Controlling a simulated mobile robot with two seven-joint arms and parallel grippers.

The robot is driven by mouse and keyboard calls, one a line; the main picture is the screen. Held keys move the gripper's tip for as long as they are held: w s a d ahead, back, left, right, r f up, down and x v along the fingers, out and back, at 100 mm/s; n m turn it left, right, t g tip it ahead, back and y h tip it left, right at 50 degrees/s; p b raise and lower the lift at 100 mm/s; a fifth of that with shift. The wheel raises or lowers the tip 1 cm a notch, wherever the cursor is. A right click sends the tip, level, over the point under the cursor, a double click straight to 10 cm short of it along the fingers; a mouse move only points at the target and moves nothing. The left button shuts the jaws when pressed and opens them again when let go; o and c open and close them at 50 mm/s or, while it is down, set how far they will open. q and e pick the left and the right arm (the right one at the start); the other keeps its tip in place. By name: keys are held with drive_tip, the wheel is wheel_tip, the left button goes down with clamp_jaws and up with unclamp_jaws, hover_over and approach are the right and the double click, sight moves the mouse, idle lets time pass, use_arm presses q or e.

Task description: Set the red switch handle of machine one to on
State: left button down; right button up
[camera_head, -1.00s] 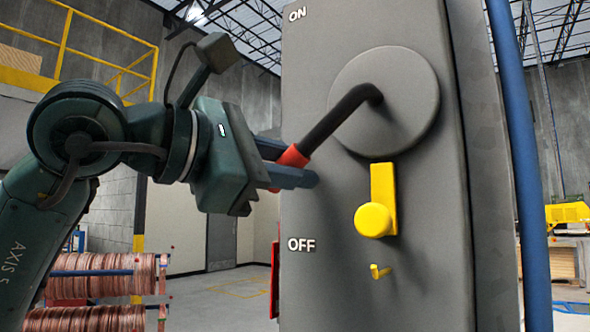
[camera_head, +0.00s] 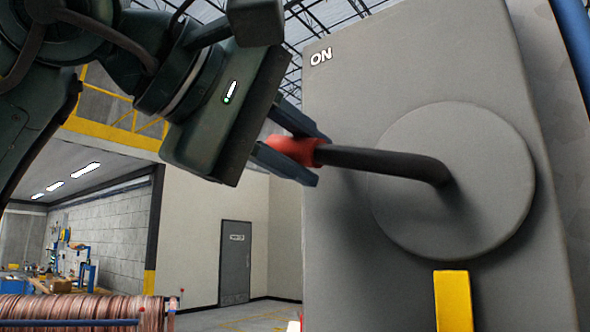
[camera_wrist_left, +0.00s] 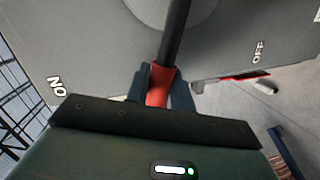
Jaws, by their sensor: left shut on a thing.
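The switch handle is a black bent lever (camera_head: 385,162) with a red grip (camera_head: 296,149) at its end. It comes out of a round grey disc (camera_head: 470,190) on the grey machine panel (camera_head: 350,80). The lever points left and slightly up, below the ON label (camera_head: 321,58). My left gripper (camera_head: 296,152) is shut on the red grip, one finger on each side of it. In the left wrist view the red grip (camera_wrist_left: 159,85) sits between the fingers, with the ON label (camera_wrist_left: 57,87) at left and the OFF label (camera_wrist_left: 258,52) at right. My right gripper is not in view.
A yellow latch (camera_head: 453,300) is on the panel below the disc. A blue pipe (camera_head: 576,40) runs at the right. Copper coils (camera_head: 80,308) stand at lower left. A grey door (camera_head: 235,262) is in the far wall.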

use_arm(q)
drive_tip(key=r, duration=0.1)
drive_tip(key=m, duration=0.1)
drive_tip(key=d+r+m, duration=0.1)
drive_tip(key=shift+s+r+y, duration=0.3)
drive_tip(key=shift+s+y, duration=0.1)
drive_tip(key=shift+s+d+r+m+t+y, duration=0.25)
drive_tip(key=shift+d+r+m, duration=0.1)
drive_tip(key=shift+r+m, duration=0.25)
drive_tip(key=shift+s+d+r+m+t+y, duration=0.15)
drive_tip(key=shift+s+d+r+m+y, duration=0.15)
drive_tip(key=shift+r+m, duration=0.25)
drive_tip(key=c, duration=1.2)
unclamp_jaws()
drive_tip(key=shift+f, duration=0.1)
drive_tip(key=shift+c, duration=0.2)
drive_tip(key=b+v, duration=0.1)
drive_tip(key=v, duration=1.2)
drive_tip(key=shift+b, duration=0.3)
drive_tip(key=shift+a+f, duration=0.1)
